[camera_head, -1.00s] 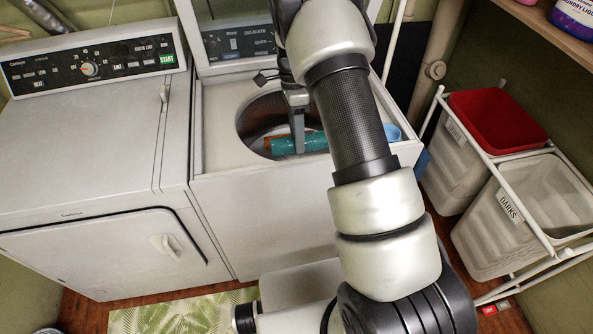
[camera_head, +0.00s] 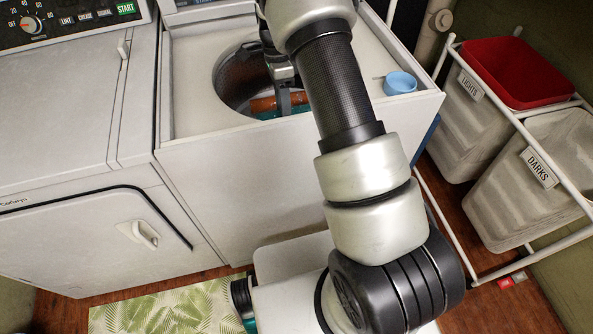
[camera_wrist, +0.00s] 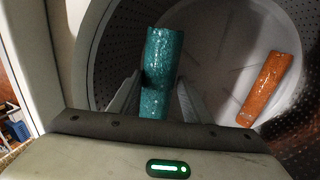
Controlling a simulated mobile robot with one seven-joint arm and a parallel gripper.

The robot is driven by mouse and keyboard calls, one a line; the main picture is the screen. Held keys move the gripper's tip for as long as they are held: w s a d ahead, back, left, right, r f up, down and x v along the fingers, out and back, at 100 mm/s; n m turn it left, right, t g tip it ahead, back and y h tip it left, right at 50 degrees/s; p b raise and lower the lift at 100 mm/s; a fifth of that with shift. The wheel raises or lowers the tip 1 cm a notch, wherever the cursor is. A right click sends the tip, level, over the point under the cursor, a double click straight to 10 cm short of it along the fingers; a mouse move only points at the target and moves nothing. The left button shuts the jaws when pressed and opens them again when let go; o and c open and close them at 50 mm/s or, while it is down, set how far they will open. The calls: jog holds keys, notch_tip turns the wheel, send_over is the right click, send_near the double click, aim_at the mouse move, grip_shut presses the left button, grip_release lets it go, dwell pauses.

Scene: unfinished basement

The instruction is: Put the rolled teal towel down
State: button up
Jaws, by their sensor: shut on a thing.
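The rolled teal towel (camera_wrist: 160,72) is upright in the wrist view, between the two fingers of my gripper (camera_wrist: 157,97), which is shut on it. In the head view, my gripper (camera_head: 284,104) reaches down through the round opening of the top-loading washer (camera_head: 205,150). Only a strip of the teal towel (camera_head: 272,115) shows there, above the front rim; the rest is hidden. A rolled orange towel (camera_wrist: 269,88) lies in the washer's drum (camera_wrist: 215,50), to the right of the teal one and apart from it in the wrist view.
A light blue cup (camera_head: 400,83) sits on the washer top, right of the opening. A second white machine (camera_head: 70,130) stands at left. A leaf-patterned mat (camera_head: 160,305) lies on the floor.

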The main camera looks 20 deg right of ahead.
notch_tip(320, 180, down, 16)
jog(key=b, duration=0.6)
jog(key=shift+w+f, duration=0.1)
jog(key=shift+f, duration=0.1)
jog(key=shift+f+b, duration=0.55)
jog(key=shift+f, duration=0.1)
jog(key=o, duration=1.2)
